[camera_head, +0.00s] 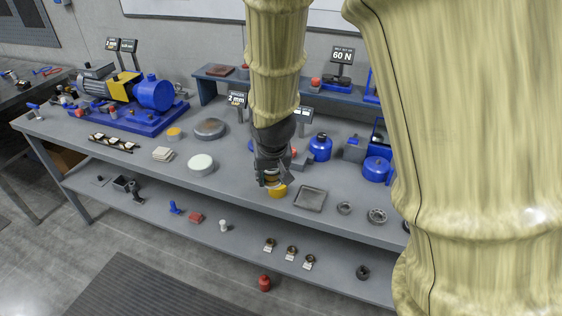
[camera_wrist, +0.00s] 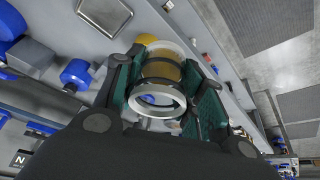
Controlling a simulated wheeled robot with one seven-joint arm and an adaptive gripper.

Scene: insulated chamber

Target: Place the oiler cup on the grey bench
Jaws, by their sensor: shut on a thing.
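The oiler cup (camera_wrist: 162,70) is a short amber cylinder with pale metal rings at both ends and a dark band. My gripper (camera_wrist: 165,78) is shut on it, with a green-padded finger on each side. In the head view my gripper (camera_head: 271,178) points down near the front edge of the grey bench (camera_head: 240,180), and the cup is mostly hidden between the fingers. A yellow round piece (camera_head: 277,191) is on the bench right below the gripper. I cannot tell whether the cup touches anything beneath it.
A grey square tray (camera_head: 310,198) lies right of the gripper, and metal rings (camera_head: 377,216) lie farther right. A white-topped round piece (camera_head: 201,163) stands to the left. A blue motor assembly (camera_head: 125,98) fills the back left. Small parts, including a red block (camera_head: 196,218), sit on the lower shelf.

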